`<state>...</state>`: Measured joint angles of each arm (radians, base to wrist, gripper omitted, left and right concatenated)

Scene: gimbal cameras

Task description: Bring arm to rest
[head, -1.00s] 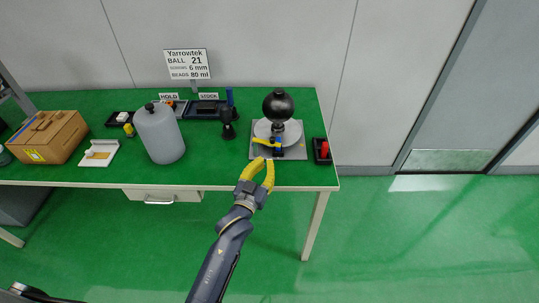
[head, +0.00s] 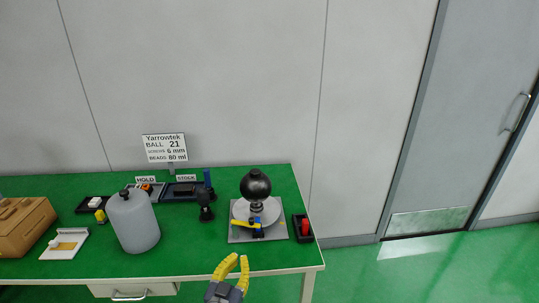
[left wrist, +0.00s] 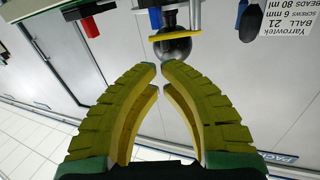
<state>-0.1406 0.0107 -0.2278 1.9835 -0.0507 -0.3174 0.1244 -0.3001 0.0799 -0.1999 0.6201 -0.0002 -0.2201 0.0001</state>
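My left gripper (head: 238,258) shows at the bottom of the head view, at the table's front edge. Its yellow fingers bow outward, and the left wrist view shows a narrow gap between the tips (left wrist: 159,69). Nothing is between them. A dark ball (head: 256,185) on a gimbal stand with a yellow-and-blue part (head: 249,227) stands on a grey plate (head: 245,238), beyond the fingers and apart from them. The ball also shows upside down in the left wrist view (left wrist: 173,50). My right gripper is not in view.
The green table (head: 200,250) holds a grey bottle (head: 134,222), a cardboard box (head: 22,228), a white tray (head: 64,245), and dark HOLD and STOCK trays. A black holder with a red item (head: 304,228) sits near the right edge. Floor right of the table is clear.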

